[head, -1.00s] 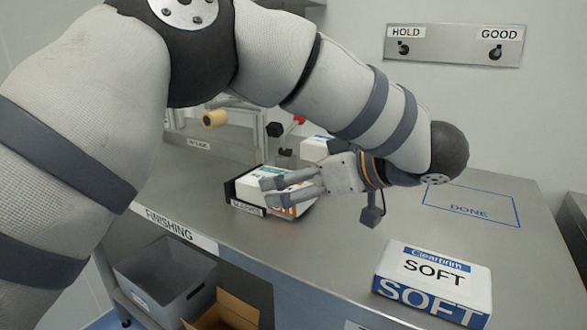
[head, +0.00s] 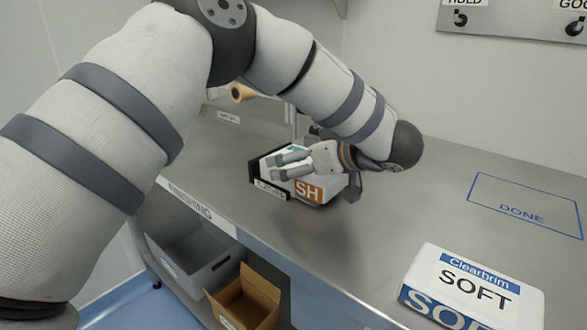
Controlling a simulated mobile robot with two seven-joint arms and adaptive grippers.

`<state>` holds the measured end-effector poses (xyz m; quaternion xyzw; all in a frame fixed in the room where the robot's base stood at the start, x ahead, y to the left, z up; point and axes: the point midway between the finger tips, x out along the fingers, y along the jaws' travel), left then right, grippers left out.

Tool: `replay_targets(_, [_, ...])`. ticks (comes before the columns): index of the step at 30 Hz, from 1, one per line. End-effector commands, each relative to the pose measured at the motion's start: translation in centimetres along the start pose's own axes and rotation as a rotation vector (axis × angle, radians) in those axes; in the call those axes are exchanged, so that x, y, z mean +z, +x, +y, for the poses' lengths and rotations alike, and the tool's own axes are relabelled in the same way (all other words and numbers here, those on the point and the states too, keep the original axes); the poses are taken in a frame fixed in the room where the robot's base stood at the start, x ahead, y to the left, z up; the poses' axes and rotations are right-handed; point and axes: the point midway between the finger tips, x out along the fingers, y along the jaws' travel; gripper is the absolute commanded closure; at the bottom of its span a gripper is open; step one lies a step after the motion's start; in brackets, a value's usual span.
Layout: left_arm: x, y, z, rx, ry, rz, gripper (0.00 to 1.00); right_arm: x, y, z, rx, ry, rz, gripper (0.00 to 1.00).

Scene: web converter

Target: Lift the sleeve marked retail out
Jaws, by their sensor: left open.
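A white pack with an orange panel reading "SH" (head: 309,191) lies on the steel bench, partly hidden by my left gripper. A black holder or sleeve end with a small label (head: 271,189) is at its left; the label is too small to read. I cannot make out the word retail anywhere. My left gripper (head: 273,167) is open, its two fingers pointing left over the top of the white pack. I cannot tell whether they touch it. My right gripper is not in view.
A white and blue Clearbrim SOFT pack (head: 474,283) lies at the front right. A blue outline marked DONE (head: 524,210) is empty at the right. A grey bin (head: 190,265) and an open cardboard box (head: 246,298) sit below the bench edge. The bench middle is clear.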

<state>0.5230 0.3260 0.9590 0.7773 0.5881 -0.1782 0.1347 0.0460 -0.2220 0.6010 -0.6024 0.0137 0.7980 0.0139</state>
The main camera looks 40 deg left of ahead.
Motion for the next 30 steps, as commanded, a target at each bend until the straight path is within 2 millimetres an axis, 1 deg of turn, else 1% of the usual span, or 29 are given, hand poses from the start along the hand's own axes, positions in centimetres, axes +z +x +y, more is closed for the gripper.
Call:
replay_targets(3, [-0.1,-0.1,0.0,0.001,-0.001,0.0,0.0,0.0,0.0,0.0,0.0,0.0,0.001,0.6])
replay_targets(4, [-0.1,-0.1,0.0,0.001,-0.001,0.0,0.02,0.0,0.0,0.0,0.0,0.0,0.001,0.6])
replay_targets(5, [-0.1,-0.1,0.0,0.001,-0.001,0.0,0.09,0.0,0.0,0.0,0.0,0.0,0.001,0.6])
replay_targets(6, [-0.1,-0.1,0.0,0.001,-0.001,0.0,0.18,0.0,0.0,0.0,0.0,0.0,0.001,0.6])
replay_targets(8, [-0.1,-0.1,0.0,0.001,-0.001,0.0,0.32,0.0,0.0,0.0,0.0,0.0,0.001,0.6])
replay_targets(9, [0.0,-0.1,0.0,0.001,-0.001,0.0,0.36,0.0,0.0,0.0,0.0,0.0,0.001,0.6])
replay_targets(20, [-0.2,-0.2,0.0,0.0,-0.002,0.001,0.37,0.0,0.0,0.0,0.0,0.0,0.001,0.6])
replay_targets(23, [-0.9,-0.5,0.0,0.0,-0.005,0.001,0.37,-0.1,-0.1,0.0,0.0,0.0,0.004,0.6])
replay_targets(28, [-3.2,-1.6,0.0,0.001,-0.007,0.002,0.37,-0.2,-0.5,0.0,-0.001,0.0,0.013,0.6])
replay_targets(30, [-4.1,-2.3,-0.8,0.003,-0.008,0.002,0.37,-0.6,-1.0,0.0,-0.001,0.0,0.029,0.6])
